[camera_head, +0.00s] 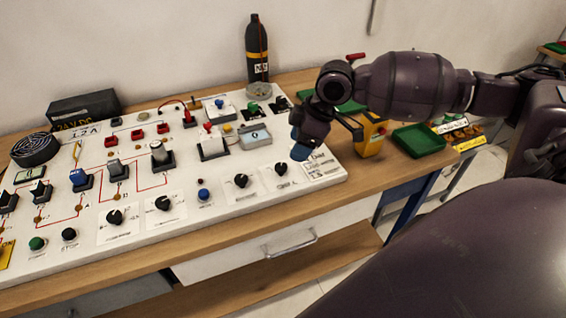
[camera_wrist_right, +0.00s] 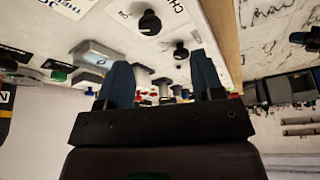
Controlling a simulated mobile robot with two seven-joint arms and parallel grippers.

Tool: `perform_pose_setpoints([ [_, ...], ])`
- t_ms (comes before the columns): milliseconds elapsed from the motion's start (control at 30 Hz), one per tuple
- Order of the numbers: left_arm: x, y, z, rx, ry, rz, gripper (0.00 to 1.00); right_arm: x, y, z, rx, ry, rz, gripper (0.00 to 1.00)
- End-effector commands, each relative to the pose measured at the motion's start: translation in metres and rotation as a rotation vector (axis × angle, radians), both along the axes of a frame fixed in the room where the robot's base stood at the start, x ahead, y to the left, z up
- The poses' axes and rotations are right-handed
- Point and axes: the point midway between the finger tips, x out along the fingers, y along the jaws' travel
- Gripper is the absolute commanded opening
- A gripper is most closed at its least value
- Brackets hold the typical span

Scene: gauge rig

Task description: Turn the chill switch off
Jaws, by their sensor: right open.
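The switch that seems to be the chill switch is a black rotary knob (camera_head: 281,168) near the right end of the white panel (camera_head: 330,176). It also shows in the right wrist view (camera_wrist_right: 150,22), beside a label of which only "CH" is readable. I cannot read its setting. My right gripper (camera_head: 300,150) hangs over the panel's right end, above and just right of the knob. In the right wrist view the blue fingers of the right gripper (camera_wrist_right: 161,66) are apart with nothing between them. My left gripper is not in view.
A second black knob (camera_head: 241,181) sits just left. A meter box (camera_head: 255,138) and a white block with a red button (camera_head: 212,143) stand behind. A yellow handheld box (camera_head: 370,138) and a green tray (camera_head: 419,140) lie right of the panel. A dark bottle (camera_head: 257,50) stands behind.

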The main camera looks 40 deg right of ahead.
Motion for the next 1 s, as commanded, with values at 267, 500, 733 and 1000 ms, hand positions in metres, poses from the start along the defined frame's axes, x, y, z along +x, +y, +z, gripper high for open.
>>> perform_pose_setpoints([
  [267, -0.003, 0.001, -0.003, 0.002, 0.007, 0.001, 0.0, 0.01, -0.011, 0.013, 0.003, -0.003, -0.019, 0.61],
  [500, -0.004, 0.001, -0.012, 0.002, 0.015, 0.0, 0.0, 0.017, 0.0, -0.019, 0.004, 0.001, -0.018, 0.61],
  [733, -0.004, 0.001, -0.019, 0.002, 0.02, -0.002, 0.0, 0.026, 0.012, -0.055, 0.003, 0.0, -0.018, 0.61],
  [1000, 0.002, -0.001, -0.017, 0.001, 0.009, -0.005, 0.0, 0.033, 0.019, -0.079, 0.001, -0.002, -0.019, 0.61],
])
